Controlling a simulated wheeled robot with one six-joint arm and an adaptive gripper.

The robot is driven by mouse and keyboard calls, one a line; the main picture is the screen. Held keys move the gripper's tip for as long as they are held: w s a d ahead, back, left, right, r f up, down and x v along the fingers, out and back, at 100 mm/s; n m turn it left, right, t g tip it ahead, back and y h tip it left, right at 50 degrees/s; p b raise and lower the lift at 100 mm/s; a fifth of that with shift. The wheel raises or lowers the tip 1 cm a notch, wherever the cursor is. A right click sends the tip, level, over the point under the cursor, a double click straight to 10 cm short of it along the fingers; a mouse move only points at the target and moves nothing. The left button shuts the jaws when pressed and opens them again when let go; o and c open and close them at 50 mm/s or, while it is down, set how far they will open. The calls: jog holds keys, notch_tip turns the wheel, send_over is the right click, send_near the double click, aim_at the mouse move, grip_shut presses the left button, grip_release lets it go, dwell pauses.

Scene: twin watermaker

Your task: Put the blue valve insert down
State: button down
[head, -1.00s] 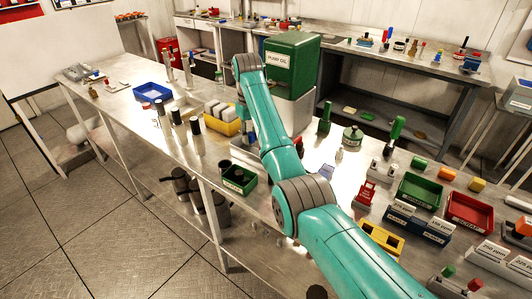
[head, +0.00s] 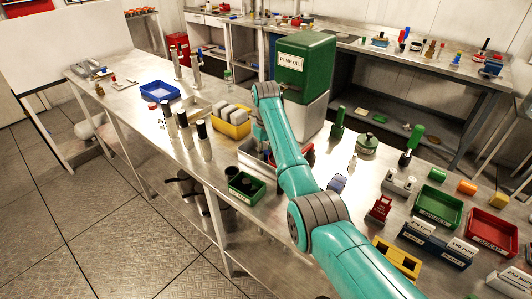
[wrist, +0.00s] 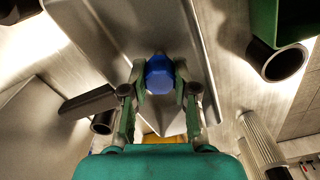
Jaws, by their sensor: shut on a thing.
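The blue valve insert (wrist: 159,75) shows in the wrist view as a blue, faceted, rounded piece. My gripper (wrist: 160,88) is shut on it, with one finger on each side. Below it is a grey metal surface with raised edges (wrist: 205,60), apparently a metal tray; I cannot tell whether the insert touches it. In the head view my arm hides the gripper's fingertips and the insert. The end of the arm is over the bench beside the metal tray (head: 247,158), in front of the pump oil container.
The green pump oil container (head: 303,62) stands close behind my arm. A yellow bin (head: 233,128) with white blocks stands left. Red and green bins are at right.

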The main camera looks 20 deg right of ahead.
aim_at(266, 152)
jog(key=shift+f, duration=0.1)
jog(key=c, duration=0.9)
grip_release()
notch_tip(266, 152, up, 12)
